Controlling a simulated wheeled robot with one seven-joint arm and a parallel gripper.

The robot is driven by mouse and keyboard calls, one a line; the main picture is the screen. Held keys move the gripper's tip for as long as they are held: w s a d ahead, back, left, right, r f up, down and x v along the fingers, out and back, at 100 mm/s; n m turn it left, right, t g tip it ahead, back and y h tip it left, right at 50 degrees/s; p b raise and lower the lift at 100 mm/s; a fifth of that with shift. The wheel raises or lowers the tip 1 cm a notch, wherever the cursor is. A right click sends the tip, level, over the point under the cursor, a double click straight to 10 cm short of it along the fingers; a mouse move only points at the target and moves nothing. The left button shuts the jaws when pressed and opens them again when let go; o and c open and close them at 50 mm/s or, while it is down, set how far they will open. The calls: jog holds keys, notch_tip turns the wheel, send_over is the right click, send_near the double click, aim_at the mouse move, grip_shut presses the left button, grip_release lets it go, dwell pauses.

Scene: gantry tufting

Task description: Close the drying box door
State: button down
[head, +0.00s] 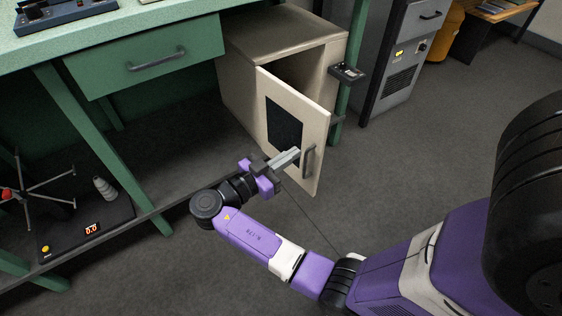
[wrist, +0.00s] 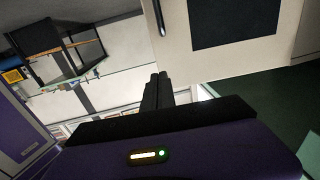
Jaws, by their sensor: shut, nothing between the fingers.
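My gripper (head: 297,153) is shut and empty in front of the door's outer face, just left of the handle. I cannot tell whether it touches the door. In the wrist view the shut fingers (wrist: 157,88) point towards the door (wrist: 176,50), below the handle (wrist: 159,18). The box's interior is mostly dark.
A small dark control box (head: 346,72) is on the bench leg. A grey cabinet (head: 396,60) stands behind. Floor (head: 400,165) right of the door is clear.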

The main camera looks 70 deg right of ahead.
aim_at(322, 135)
jog(key=b+x, duration=0.1)
jog(key=x, duration=0.7)
jog(key=shift+s+d, duration=0.1)
jog(key=shift+d, duration=0.15)
jog(key=shift+s+d, duration=0.1)
